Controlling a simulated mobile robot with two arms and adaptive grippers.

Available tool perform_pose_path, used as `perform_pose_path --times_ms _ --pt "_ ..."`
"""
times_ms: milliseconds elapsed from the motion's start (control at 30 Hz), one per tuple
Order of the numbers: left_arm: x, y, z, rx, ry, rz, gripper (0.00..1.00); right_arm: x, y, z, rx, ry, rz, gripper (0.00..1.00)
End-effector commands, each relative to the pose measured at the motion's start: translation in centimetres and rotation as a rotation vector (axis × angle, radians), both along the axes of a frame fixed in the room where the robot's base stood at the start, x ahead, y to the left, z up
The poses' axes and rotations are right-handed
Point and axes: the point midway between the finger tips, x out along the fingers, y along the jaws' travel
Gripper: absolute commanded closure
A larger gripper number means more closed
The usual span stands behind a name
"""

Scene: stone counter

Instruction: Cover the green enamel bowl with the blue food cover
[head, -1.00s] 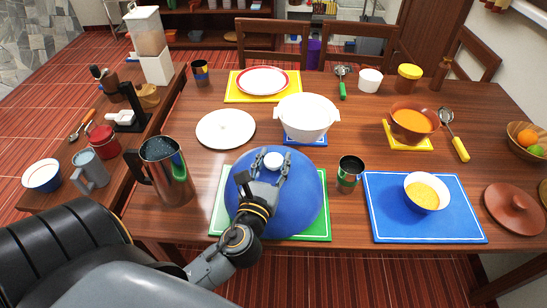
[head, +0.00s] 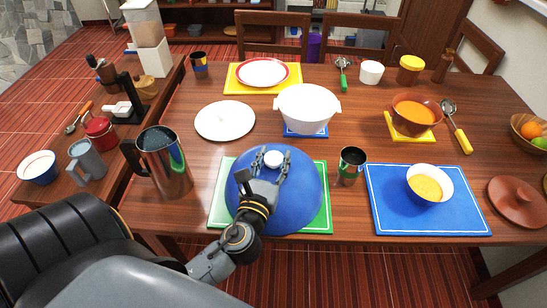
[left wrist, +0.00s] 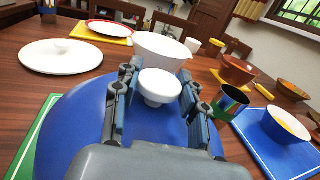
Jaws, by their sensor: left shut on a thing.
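The blue food cover (head: 302,198) is a large dome with a white knob (head: 273,159) on top. It sits over the green placemat (head: 219,205) near the front edge of the table. My left gripper (head: 262,170) is shut on the knob from the near side. In the left wrist view the white knob (left wrist: 159,86) is between the two fingers, with the blue dome (left wrist: 78,125) below. No green enamel bowl shows; whatever is under the dome is hidden. My right gripper is not in view.
A steel pitcher (head: 165,163) stands left of the cover and a dark cup (head: 350,166) close on its right. A white pot (head: 307,106) and white lid (head: 225,121) are behind. A blue mat (head: 393,211) holds a bowl of yellow food (head: 429,185).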

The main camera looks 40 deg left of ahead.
Motion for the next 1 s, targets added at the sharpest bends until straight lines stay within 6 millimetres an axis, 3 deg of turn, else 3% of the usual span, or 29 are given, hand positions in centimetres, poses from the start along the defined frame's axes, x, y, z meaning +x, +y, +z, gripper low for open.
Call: perform_pose_path --times_ms 233,267,367,767,1000 --pt "0.0 0.0 -0.6 0.0 -0.001 0.0 1.0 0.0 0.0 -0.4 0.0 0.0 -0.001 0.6" --pt "0.0 0.0 -0.4 0.0 -0.001 0.0 0.52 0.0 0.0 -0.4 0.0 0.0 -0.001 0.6" --pt "0.0 0.0 -0.4 0.0 -0.001 0.0 0.32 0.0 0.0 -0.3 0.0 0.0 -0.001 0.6" --pt "-0.4 -0.2 -0.5 -0.001 0.002 0.0 0.32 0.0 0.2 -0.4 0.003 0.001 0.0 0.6" --pt "-4.0 -1.3 -0.7 -0.001 0.006 0.0 0.32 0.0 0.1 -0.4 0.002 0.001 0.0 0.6"
